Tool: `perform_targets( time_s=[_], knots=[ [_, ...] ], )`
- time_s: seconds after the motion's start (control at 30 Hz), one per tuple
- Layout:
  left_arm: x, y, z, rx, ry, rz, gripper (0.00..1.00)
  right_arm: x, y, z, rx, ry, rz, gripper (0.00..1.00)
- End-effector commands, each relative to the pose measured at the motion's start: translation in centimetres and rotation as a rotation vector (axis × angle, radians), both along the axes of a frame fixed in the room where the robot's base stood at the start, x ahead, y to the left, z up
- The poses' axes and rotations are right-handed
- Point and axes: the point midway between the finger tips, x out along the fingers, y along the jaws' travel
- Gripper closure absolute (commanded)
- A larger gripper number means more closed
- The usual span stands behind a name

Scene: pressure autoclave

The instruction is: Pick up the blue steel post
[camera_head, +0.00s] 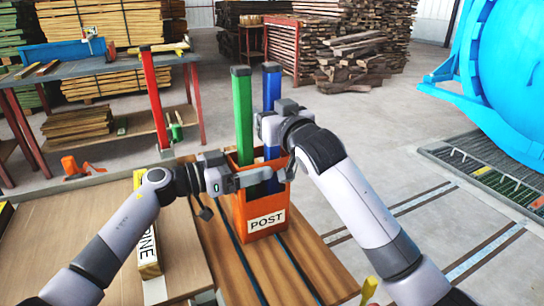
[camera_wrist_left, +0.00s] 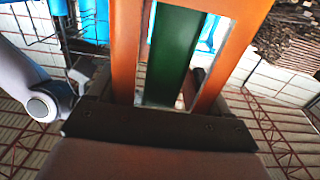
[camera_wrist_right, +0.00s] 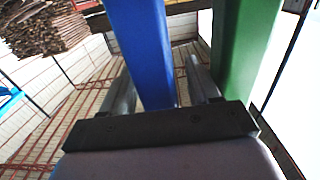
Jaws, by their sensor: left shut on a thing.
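The blue steel post (camera_head: 271,88) stands upright in an orange box marked POST (camera_head: 262,212), beside a green post (camera_head: 242,105). My right gripper (camera_head: 273,115) is at the blue post above the box rim. In the right wrist view the blue post (camera_wrist_right: 143,50) rises between its open fingers, with a gap visible on the right; the green post (camera_wrist_right: 240,60) is just to the right. My left gripper (camera_head: 250,178) is shut on the orange box near its upper left side. In the left wrist view the box's orange wall (camera_wrist_left: 126,50) and the green post (camera_wrist_left: 172,55) show at the fingers.
The box stands on a wooden table (camera_head: 217,245) with dark slots. A yellow-and-white block (camera_head: 148,240) lies to the left. A red post (camera_head: 153,95) stands by the workbench (camera_head: 70,68) at back left. The blue autoclave (camera_head: 510,80) is at the right, with open floor before it.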

Motion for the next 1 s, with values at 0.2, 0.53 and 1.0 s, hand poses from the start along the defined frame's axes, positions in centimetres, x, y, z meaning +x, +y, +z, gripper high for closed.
perform_targets(
  time_s=[0.2, 0.53, 1.0],
  knots=[
    [0.0, 0.0, -0.1, 0.001, 0.0, 0.001, 0.61, 0.0, 0.0, 0.0, 0.0, 0.0, 0.0, 1.0],
    [0.0, 0.1, -0.1, 0.002, 0.001, 0.001, 0.61, 0.0, 0.0, 0.3, 0.001, -0.005, 0.0, 1.0],
    [0.0, 0.0, -0.1, 0.002, 0.001, 0.002, 0.61, -0.1, 0.0, 10.1, 0.003, -0.013, 0.002, 1.0]
  ],
)
